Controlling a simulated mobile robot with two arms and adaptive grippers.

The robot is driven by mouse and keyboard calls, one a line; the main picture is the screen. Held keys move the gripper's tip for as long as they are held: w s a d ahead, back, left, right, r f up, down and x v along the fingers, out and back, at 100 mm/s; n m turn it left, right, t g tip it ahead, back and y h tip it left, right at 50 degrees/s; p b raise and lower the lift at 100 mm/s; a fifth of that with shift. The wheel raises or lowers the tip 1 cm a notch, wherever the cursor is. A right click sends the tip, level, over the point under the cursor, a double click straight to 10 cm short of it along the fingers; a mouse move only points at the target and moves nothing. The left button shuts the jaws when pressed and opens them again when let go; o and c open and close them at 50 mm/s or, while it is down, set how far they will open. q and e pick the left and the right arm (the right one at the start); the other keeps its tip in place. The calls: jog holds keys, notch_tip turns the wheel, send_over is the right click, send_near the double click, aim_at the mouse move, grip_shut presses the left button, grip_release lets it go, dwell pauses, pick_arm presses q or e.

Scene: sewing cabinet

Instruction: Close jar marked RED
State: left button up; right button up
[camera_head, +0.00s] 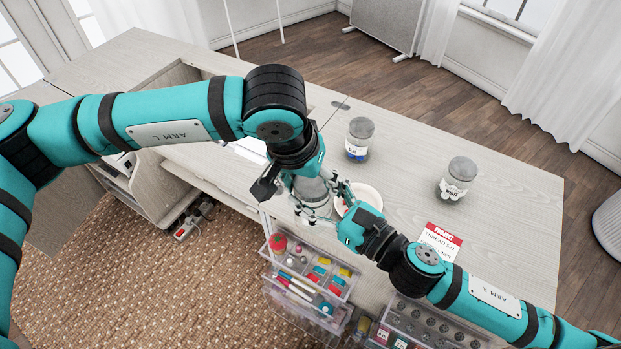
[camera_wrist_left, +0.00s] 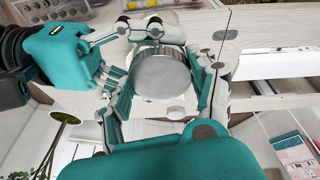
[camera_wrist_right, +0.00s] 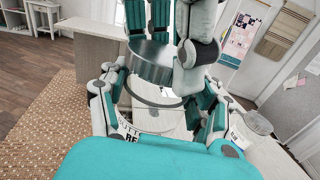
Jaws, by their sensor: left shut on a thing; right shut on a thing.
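The jar marked RED (camera_wrist_right: 130,130) is clear glass, with part of its label readable in the right wrist view. My right gripper (camera_wrist_right: 160,112) is shut around its body. A round grey metal lid (camera_wrist_right: 150,64) is above the jar's open rim, slightly tilted, with a visible gap between them. My left gripper (camera_wrist_left: 163,78) is shut on this lid, which also shows from above in the left wrist view (camera_wrist_left: 161,76). In the head view the jar (camera_head: 313,192) is over the table's front edge area, partly hidden by both grippers.
A blue-labelled jar (camera_head: 358,139) and a WHITE jar (camera_head: 458,178) stand lidded on the table (camera_head: 420,150). A white plate (camera_head: 370,193) lies beside my right gripper. A project card (camera_head: 440,242) lies near the front edge. A clear organizer (camera_head: 300,262) with sewing items is in front.

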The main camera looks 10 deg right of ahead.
pick_arm(q)
jog(key=shift+f, duration=1)
dwell(0.9)
jog(key=o, duration=0.6)
jog(key=shift+r, duration=0.2)
jog(key=shift+r, duration=0.3)
jog(key=shift+v, duration=1.7)
jog(key=c, duration=1.1)
jog(key=shift+c, duration=0.2)
jog(key=shift+f, duration=0.2)
